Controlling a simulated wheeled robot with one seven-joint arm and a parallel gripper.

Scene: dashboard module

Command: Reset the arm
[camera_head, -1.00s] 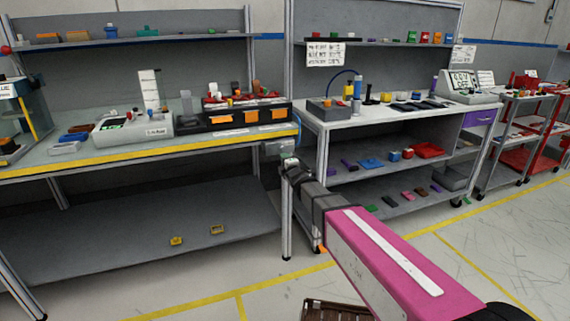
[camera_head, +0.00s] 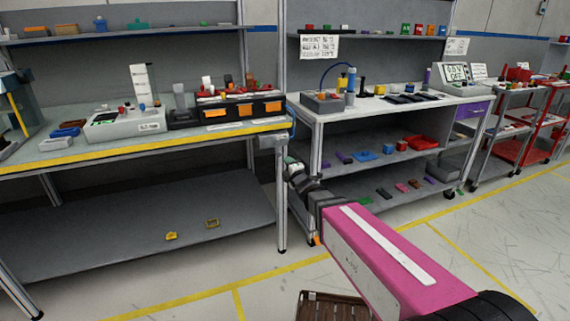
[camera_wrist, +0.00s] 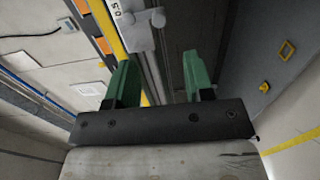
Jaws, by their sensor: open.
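My gripper has two green fingers (camera_wrist: 160,80) that stand well apart in the wrist view, with nothing between them. In the head view my pink arm reaches forward from the lower right, and my gripper (camera_head: 290,162) is at its far end, small and partly hidden by the wrist. It is in front of the gap between the left workbench (camera_head: 130,153) and the right bench (camera_head: 400,108), near the left bench's right front corner. A grey box (camera_head: 272,141) at that corner is close to it.
The left bench holds a white device (camera_head: 125,122) and a black rack with orange bins (camera_head: 240,112). Yellow parts (camera_head: 171,236) lie on its lower shelf. The right bench has loose parts on its shelves. A brown crate (camera_head: 330,306) is on the floor at the bottom. The floor at right is open.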

